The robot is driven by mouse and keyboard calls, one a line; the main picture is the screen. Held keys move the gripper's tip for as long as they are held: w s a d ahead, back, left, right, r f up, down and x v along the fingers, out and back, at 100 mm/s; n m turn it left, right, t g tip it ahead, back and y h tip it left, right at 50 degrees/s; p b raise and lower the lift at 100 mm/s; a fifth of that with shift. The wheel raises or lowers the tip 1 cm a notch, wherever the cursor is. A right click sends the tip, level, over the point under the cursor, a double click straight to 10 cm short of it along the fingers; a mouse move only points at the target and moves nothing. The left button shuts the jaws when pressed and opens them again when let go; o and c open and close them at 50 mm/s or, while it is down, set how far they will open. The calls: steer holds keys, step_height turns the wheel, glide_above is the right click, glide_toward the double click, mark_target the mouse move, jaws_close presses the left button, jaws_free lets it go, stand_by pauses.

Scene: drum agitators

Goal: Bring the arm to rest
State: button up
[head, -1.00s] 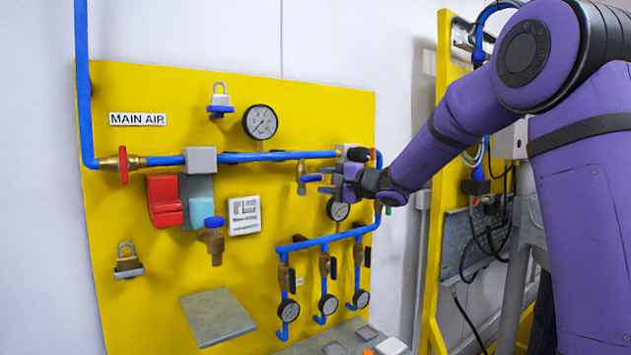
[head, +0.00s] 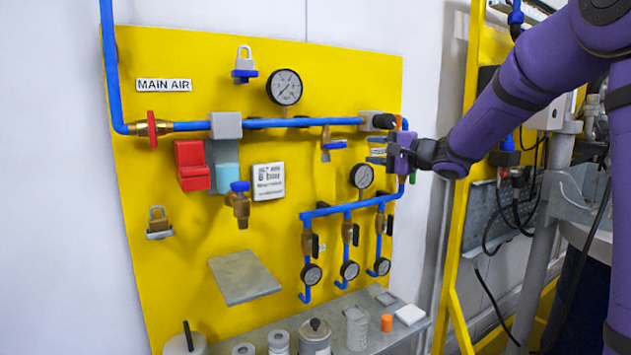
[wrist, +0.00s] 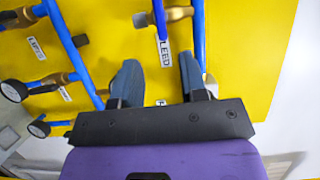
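My arm (head: 510,105) is purple and reaches in from the right in the head view. My gripper (head: 376,150) is in front of the right part of the yellow panel (head: 150,230), right of a brass valve with a blue lever (head: 333,145). In the wrist view, the two blue-grey fingers of my gripper (wrist: 158,78) stand apart. Only yellow panel and part of a white label (wrist: 163,52) show between them. My gripper holds nothing.
Blue pipes (head: 290,123), a large gauge (head: 284,87) and several small gauges cover the panel. A grey shelf (head: 420,325) with jars is below. A yellow frame (head: 465,150) with cables stands at right, near my arm.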

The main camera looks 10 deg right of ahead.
steer(key=s+a+f+n+g+h, duration=0.1)
steer(key=s+a+n+g, duration=0.3)
steer(key=s, duration=0.6)
steer(key=s+a+f+n+g+h, duration=0.15)
steer(key=s+a+g, duration=0.3)
steer(key=s, duration=0.55)
steer(key=s+d+f+n+h, duration=0.1)
steer(key=s+d+f+h, duration=0.1)
steer(key=s, duration=0.4)
steer(key=s+d+f+n+h, duration=0.2)
steer(key=s+d+h, duration=0.1)
steer(key=s, duration=0.4)
steer(key=s+d+f+n+h, duration=0.1)
steer(key=s+d+f+h, duration=0.1)
steer(key=s+h, duration=0.2)
steer(key=shift+s+d+f, duration=0.3)
steer(key=shift+s+f, duration=0.05)
steer(key=shift+s, duration=1.15)
steer(key=shift+n, duration=0.25)
